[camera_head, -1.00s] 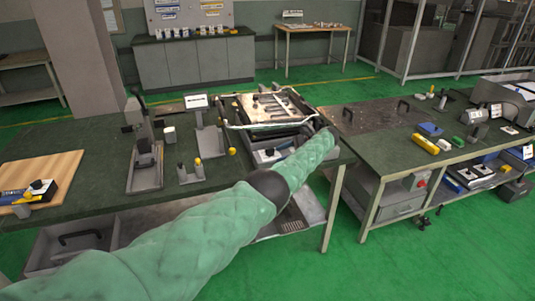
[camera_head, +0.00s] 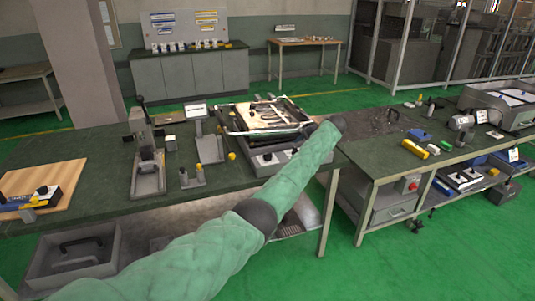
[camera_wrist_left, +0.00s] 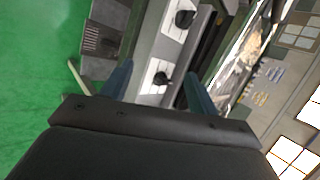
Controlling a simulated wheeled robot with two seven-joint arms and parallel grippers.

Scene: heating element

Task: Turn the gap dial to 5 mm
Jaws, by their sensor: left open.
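A heating device (camera_head: 240,122) with a wire-framed top stands near the right end of the green-topped bench. Its front panel carries two black dials on white plates, the left dial (camera_head: 266,157) and the right dial (camera_head: 289,152). The left wrist view shows an upper dial (camera_wrist_left: 185,18) and a lower dial (camera_wrist_left: 161,78). I cannot read their markings or tell which is the gap dial. My left gripper (camera_wrist_left: 158,72) is open, with the lower dial between its fingers in the picture; contact is not visible. In the head view its fingers are hidden behind my arm. My right gripper is out of view.
A lever press (camera_head: 147,160), a sign stand (camera_head: 208,145) and small posts (camera_head: 192,177) stand left of the device. A wooden board (camera_head: 60,178) lies at the far left. A second bench (camera_head: 395,155) stands close on the right. Green floor is open in front.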

